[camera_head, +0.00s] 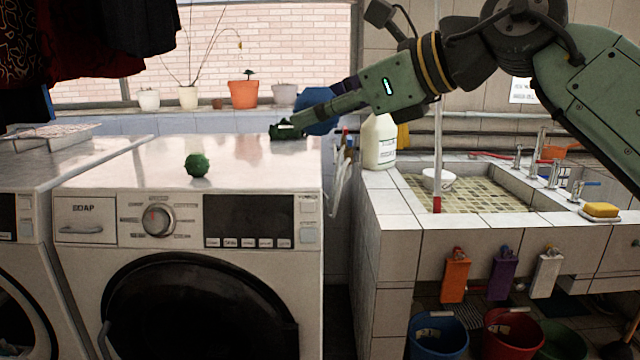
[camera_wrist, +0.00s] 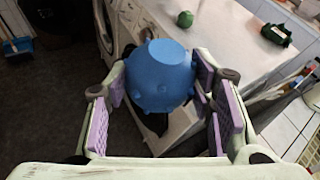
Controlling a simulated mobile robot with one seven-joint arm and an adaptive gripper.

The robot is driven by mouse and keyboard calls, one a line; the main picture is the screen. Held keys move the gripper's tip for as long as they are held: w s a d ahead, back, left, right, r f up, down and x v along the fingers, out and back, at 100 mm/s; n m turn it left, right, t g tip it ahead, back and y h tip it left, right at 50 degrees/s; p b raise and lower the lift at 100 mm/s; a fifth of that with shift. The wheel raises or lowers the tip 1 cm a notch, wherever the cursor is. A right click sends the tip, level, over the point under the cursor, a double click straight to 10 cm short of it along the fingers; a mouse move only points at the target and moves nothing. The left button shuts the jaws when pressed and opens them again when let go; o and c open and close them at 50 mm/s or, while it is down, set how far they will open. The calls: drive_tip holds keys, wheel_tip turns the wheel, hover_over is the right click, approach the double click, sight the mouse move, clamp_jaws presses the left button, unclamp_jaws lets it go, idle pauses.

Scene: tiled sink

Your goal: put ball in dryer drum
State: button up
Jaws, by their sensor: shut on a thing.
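My gripper (camera_wrist: 165,95) is shut on a blue knobbed ball (camera_wrist: 158,72), with purple finger pads on either side of it. In the head view the ball (camera_head: 318,114) shows partly behind my arm, beyond the right back of the white machine's top. The white front-loading machine (camera_head: 187,228) has a large dark round door (camera_head: 200,312) that looks shut; its drum interior cannot be made out. A small green ball (camera_head: 197,165) rests on the machine's top. It also shows in the wrist view (camera_wrist: 185,19).
A dark green object (camera_head: 286,130) lies at the back right of the machine's top. A second white machine (camera_head: 25,190) stands at left. A tiled sink (camera_head: 470,195) with a white bottle (camera_head: 379,142) is at right, past a narrow gap. Pots line the windowsill.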

drive_tip(key=shift+s+d, duration=0.3)
drive_tip(key=shift+d, duration=0.1)
drive_tip(key=w+d+f+m+t+h, duration=0.1)
drive_tip(key=w+d+f+m+t, duration=0.1)
drive_tip(key=w+d+f, duration=0.5)
drive_tip(key=w+d+f+m+t+h, duration=0.1)
drive_tip(key=w+d+f+h, duration=0.15)
drive_tip(key=w+f, duration=0.7)
drive_tip(key=w+d+f+m+t+h, duration=0.15)
drive_tip(key=w+f, duration=0.25)
drive_tip(key=f, duration=0.8)
drive_tip(key=w+d+f+m+h, duration=0.2)
drive_tip(key=w+f+m, duration=0.1)
drive_tip(key=f, duration=0.8)
drive_tip(key=s+a+f+m+t+h, duration=0.1)
drive_tip(key=s+a+f+h, duration=0.2)
drive_tip(key=f, duration=1.1)
drive_tip(key=s+a+f+m, duration=0.2)
drive_tip(key=s+a+f, duration=0.15)
drive_tip(key=f, duration=1.15)
drive_tip(key=s+a+f+h, duration=0.1)
drive_tip(key=s+a+f, duration=0.5)
drive_tip(key=s+f, duration=0.3)
drive_tip(key=s+a, duration=0.1)
drive_tip(key=s, duration=0.5)
drive_tip(key=shift+a+r+m, duration=0.1)
drive_tip(key=shift+a+m, duration=0.05)
drive_tip(key=shift+m, duration=0.1)
